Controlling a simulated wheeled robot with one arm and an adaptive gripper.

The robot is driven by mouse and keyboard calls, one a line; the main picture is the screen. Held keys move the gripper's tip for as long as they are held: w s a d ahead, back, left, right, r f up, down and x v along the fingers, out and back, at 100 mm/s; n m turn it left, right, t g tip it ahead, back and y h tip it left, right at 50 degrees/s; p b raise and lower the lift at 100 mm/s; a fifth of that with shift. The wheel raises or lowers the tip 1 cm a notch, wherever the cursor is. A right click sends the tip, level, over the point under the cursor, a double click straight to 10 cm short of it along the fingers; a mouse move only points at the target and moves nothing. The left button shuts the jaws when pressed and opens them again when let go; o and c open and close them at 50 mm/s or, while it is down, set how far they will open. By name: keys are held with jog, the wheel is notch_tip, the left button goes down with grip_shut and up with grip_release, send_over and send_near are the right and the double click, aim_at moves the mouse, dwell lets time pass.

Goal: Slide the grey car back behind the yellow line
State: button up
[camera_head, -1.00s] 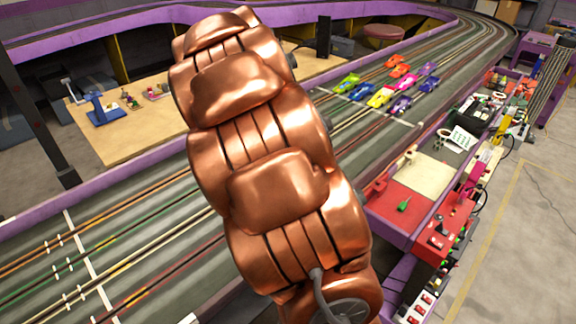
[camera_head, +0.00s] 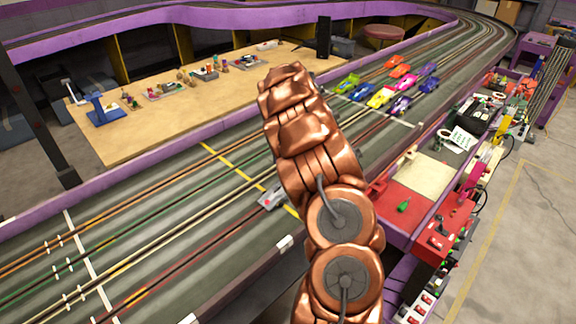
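The grey car (camera_head: 271,198) is on the dark slot track (camera_head: 150,235), just left of my copper arm. It appears to overlap the yellow line (camera_head: 232,165), which crosses the lanes diagonally; exactly how much of the car lies on each side I cannot tell. The line shows again briefly below the car. My gripper is not visible; only the copper links of my arm show, and they cover part of the track.
Several coloured cars (camera_head: 381,97) stand farther up the track, near a white line. A wooden table (camera_head: 120,140) with small items lies beyond the purple wall. A red-topped bench (camera_head: 412,207) with tools borders the right side. A white line (camera_head: 91,262) crosses the track at left.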

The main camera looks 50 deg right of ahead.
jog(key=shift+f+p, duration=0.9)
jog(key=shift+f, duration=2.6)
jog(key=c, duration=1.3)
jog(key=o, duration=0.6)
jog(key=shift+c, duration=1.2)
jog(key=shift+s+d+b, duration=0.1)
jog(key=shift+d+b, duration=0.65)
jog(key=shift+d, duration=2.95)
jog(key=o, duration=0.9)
